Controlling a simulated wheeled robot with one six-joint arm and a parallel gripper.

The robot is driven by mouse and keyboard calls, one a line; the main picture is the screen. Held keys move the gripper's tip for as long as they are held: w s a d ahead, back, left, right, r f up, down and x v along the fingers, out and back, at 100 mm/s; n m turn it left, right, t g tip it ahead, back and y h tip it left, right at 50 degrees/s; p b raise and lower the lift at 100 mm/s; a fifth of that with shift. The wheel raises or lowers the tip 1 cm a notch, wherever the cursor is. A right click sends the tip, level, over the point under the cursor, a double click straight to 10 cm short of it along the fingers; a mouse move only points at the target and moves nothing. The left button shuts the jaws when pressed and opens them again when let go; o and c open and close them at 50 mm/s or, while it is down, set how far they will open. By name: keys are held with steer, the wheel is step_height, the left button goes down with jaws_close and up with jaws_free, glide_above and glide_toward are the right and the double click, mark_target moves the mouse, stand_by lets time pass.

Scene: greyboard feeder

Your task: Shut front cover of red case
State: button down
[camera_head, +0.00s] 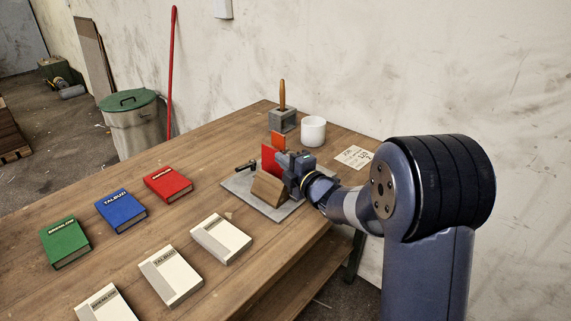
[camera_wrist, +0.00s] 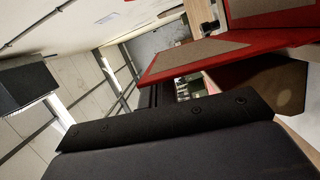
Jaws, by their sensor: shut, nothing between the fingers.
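The red case (camera_head: 268,158) stands open at the grey plate, with a red cover panel upright just left of my gripper (camera_head: 285,162). A smaller orange-red piece (camera_head: 278,140) shows behind it. In the wrist view, a red cover panel (camera_wrist: 160,66) with a grey-brown board on its inner face slants across the upper middle. Another red-edged board (camera_wrist: 270,12) shows at upper right. My gripper is shut and empty, close beside the upright cover; I cannot tell whether they touch. The lower part of the case is hidden by the wooden wedge and my gripper.
A wooden wedge block (camera_head: 268,188) sits on the grey plate (camera_head: 240,184). Red (camera_head: 168,184), blue (camera_head: 121,210) and green (camera_head: 65,242) books lie left, with several white boxes (camera_head: 220,238) in front. A grey tool holder (camera_head: 282,120) and white cup (camera_head: 313,131) stand behind.

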steer(key=w+d+m+p, duration=0.1)
steer(key=m+p, duration=0.1)
steer(key=p, duration=0.1)
steer(key=w+d+f+m+g+p, duration=0.1)
steer(key=w+m+p, duration=0.1)
steer(key=m+p, duration=0.1)
steer(key=w+d+m+g+p, duration=0.1)
steer(key=w+d+m+p, duration=0.1)
steer(key=m+p, duration=0.1)
steer(key=shift+w+d+f, duration=0.1)
steer(key=shift+w+f, duration=0.05)
steer(key=shift+w, duration=0.1)
steer(key=shift+w+d+f+m+g, duration=0.25)
steer(key=shift+w+f+m+g, duration=0.1)
steer(key=shift+f+m+g, duration=0.25)
steer(key=shift+w+d+f+b, duration=0.2)
steer(key=shift+w+f, duration=0.1)
steer(key=shift+f, duration=0.2)
steer(key=shift+w+d+f+b, duration=0.1)
steer(key=shift+w+d+f, duration=0.15)
steer(key=shift+f, duration=0.2)
steer(key=shift+f, duration=0.1)
